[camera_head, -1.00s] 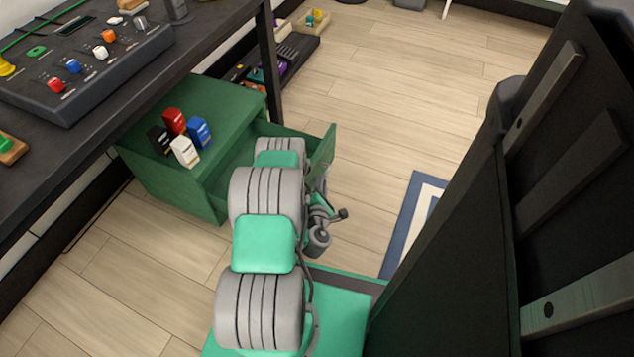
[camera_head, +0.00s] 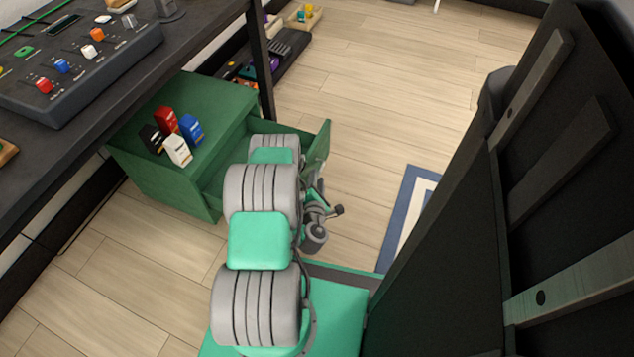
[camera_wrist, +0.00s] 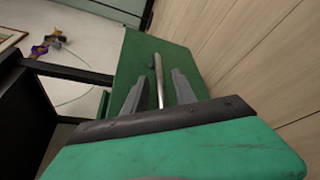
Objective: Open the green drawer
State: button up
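The green drawer (camera_head: 318,150) stands well out from its green cabinet (camera_head: 215,95), under the dark table. In the wrist view my gripper (camera_wrist: 160,74) is at the green drawer front (camera_wrist: 132,62). Its two grey fingers are apart, one on each side of the metal bar handle (camera_wrist: 158,70). Gaps show between the handle and the fingers, so I see no firm grip.
Red, blue, black and white small boxes (camera_head: 177,150) stand on the cabinet top. The dark table (camera_head: 130,90) with a control panel (camera_head: 85,65) is above left. A dark panel (camera_head: 480,230) rises at right. Wooden floor (camera_head: 370,120) is clear beyond the drawer.

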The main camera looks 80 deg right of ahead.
jog(key=p+v, duration=0.3)
jog(key=v, duration=0.4)
jog(key=shift+a+p, duration=0.4)
jog(key=shift+s+r, duration=0.1)
jog(key=shift+s, duration=0.05)
